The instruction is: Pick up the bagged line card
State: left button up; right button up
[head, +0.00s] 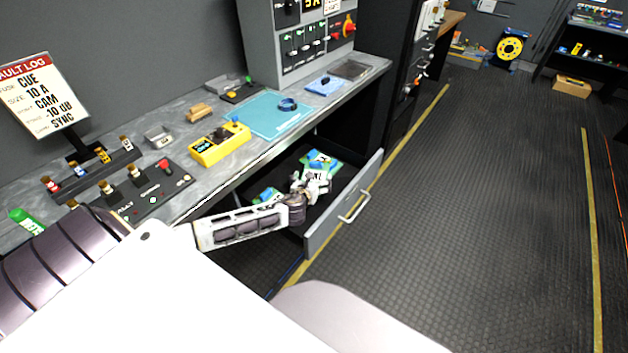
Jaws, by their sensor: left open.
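An open drawer (325,228) with a grey front and a silver handle sticks out below the counter. Inside lie bagged cards in green, blue and white: one bag (320,160) toward the back and another (267,196) toward the left. My left gripper (314,181) is inside the drawer's outline, over or against the bags. It partly covers a white label with dark letters. The gripper is open, but its fingertips are small and I cannot tell whether they touch a bag. My right gripper is not in view.
The counter (225,170) above the drawer holds a yellow meter (220,143), a blue mat (268,115), a switch panel (150,190) and a fault-log sign (40,95). A grey control cabinet (300,40) stands behind. The ribbed floor (490,200) at right is clear.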

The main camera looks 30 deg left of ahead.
aim_at(313, 181)
pick_arm(q)
jog(key=shift+w, duration=0.1)
jog(key=c, duration=1)
jog(key=shift+o, duration=0.2)
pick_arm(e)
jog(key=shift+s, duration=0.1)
pick_arm(q)
jog(key=shift+r, duration=0.1)
jog(key=shift+r, duration=0.6)
notch_tip(313, 181, up, 7)
jog(key=shift+p, duration=1.05)
jog(key=shift+r, duration=0.8)
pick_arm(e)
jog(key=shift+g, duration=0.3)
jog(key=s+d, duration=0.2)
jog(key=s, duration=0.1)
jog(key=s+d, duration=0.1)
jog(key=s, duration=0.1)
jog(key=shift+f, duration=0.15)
